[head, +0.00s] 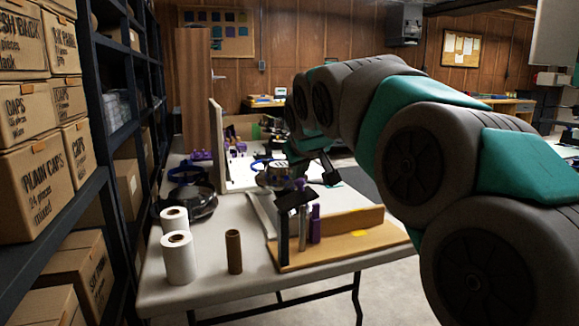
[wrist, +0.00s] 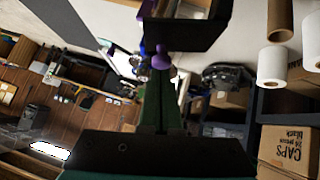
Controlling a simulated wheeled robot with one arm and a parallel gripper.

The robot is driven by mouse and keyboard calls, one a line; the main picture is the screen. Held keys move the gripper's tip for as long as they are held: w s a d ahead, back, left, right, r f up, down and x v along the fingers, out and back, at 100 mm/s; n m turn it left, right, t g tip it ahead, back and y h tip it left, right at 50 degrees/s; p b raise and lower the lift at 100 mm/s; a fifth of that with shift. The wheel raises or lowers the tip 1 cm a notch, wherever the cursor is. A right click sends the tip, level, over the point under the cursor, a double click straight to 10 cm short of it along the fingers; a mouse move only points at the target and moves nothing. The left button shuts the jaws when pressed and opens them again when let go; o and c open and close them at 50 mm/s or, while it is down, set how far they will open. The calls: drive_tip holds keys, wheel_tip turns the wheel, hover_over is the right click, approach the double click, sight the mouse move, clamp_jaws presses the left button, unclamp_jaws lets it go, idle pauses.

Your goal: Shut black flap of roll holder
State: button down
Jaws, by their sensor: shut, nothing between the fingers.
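The roll holder is a low wooden stand (head: 330,250) at the front of the table, with a black upright (head: 284,232) at its left. The black flap (head: 294,199) sits at the top of this upright, tilted and raised above the stand. In the wrist view the flap appears as a dark, box-like shape (wrist: 185,32) at the top. My gripper (wrist: 160,82) is shut and empty, pointing toward the flap; a purple tip (wrist: 160,58) shows just beyond the fingers. I cannot tell whether the fingers touch the flap. The fingers are mostly hidden in the head view.
White rolls (head: 178,257) and a brown cardboard tube (head: 234,251) stand left of the holder. Purple (head: 315,224) and grey (head: 303,228) upright pieces stand on it. Dark round equipment (head: 192,195) lies behind the rolls. Shelves with boxes (head: 35,185) line the left side.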

sight(309, 192)
drive_tip(key=shift+w+d+f+m+g+y, duration=0.2)
drive_tip(key=shift+d+f+m+y, duration=0.15)
drive_tip(key=shift+d+f+y, duration=0.25)
drive_tip(key=shift+w+d+f+m+g+y, duration=0.1)
drive_tip(key=shift+d+f+m+g+y, duration=0.1)
drive_tip(key=shift+d+f+m+y, duration=0.3)
drive_tip(key=shift+r, duration=0.1)
wheel_tip(309, 192, up, 5)
drive_tip(key=shift+d+f+p, duration=0.15)
drive_tip(key=shift+p, duration=0.9)
drive_tip(key=b+v, duration=0.2)
drive_tip(key=v, duration=0.7)
drive_tip(key=s+d+f+m+g+h, duration=0.1)
drive_tip(key=s+f+g, duration=0.4)
drive_tip(key=s+f, duration=1.3)
drive_tip(key=s+d+f+m+g+h, duration=0.1)
drive_tip(key=s+d+f+g, duration=0.3)
drive_tip(key=s+f, duration=1.5)
drive_tip(key=shift+s+f+g+h, duration=0.2)
drive_tip(key=shift+f+g+h, duration=0.2)
drive_tip(key=shift+f+g, duration=0.3)
drive_tip(key=shift+m, duration=0.25)
